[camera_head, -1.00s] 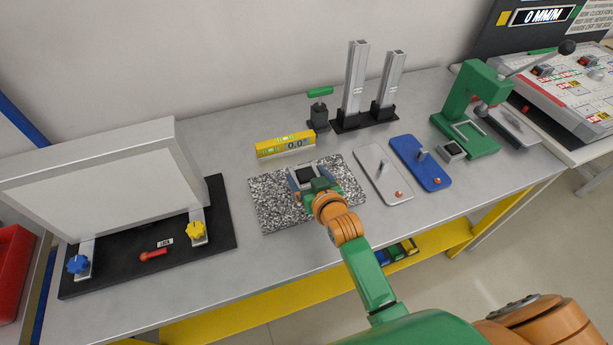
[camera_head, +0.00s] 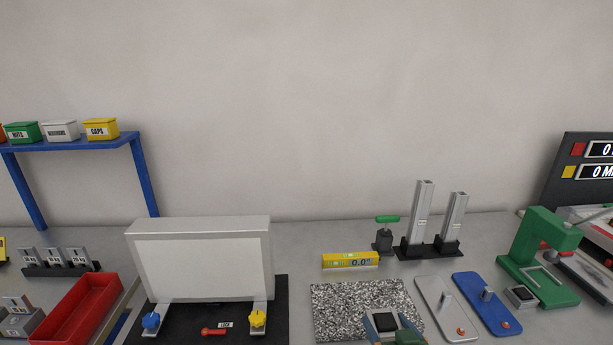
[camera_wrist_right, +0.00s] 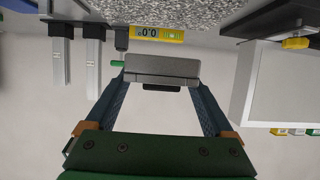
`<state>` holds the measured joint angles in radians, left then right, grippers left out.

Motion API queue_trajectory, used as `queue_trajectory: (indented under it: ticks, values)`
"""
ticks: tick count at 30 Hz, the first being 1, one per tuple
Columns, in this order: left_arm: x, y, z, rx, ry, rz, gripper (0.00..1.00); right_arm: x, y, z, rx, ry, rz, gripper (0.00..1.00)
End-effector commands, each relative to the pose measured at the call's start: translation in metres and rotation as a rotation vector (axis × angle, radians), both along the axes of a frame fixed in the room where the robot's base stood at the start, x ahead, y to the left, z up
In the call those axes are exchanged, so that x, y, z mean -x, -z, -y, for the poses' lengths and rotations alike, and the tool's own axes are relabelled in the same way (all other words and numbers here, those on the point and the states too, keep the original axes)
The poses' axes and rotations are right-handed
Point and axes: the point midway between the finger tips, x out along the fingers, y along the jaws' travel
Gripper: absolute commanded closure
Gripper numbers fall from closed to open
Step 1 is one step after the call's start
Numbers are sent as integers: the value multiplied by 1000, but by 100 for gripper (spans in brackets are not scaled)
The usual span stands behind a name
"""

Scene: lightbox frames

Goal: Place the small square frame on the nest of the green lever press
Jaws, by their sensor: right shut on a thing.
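My right gripper (camera_head: 384,324) is at the bottom edge of the head view, over the speckled plate. It is shut on a small grey, dark-centred square piece (camera_head: 386,319), which looks like the small square frame. In the right wrist view the piece (camera_wrist_right: 162,69) shows edge-on between the two fingers. The green lever press (camera_head: 546,258) stands at the right of the head view, well apart from my gripper. A small dark-topped square block, which looks like its nest (camera_head: 521,296), is at the left of its base. My left gripper is not in view.
The speckled plate (camera_head: 345,300) lies below my gripper. A yellow level (camera_head: 350,261) and two metal columns (camera_head: 421,215) stand behind. A white panel (camera_head: 203,268) is at left.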

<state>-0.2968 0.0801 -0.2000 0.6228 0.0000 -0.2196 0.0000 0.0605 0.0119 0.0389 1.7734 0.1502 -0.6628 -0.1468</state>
Motion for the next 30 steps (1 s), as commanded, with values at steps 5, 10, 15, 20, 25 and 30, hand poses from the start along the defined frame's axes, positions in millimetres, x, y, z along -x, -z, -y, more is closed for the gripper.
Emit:
queue_trajectory:
  ticks: [5,10,15,20,25,30]
  values:
    - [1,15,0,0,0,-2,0,27,0,14,2,-89,3,77]
    - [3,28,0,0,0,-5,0,63,-20,14,7,-269,6,77]
    - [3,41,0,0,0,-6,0,112,-47,1,11,-527,5,78]
    - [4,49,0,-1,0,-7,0,156,-63,-15,5,-739,1,78]
    - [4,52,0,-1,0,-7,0,184,-69,-25,0,-866,-1,77]
    - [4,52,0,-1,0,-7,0,191,-71,-27,-2,-899,-6,77]
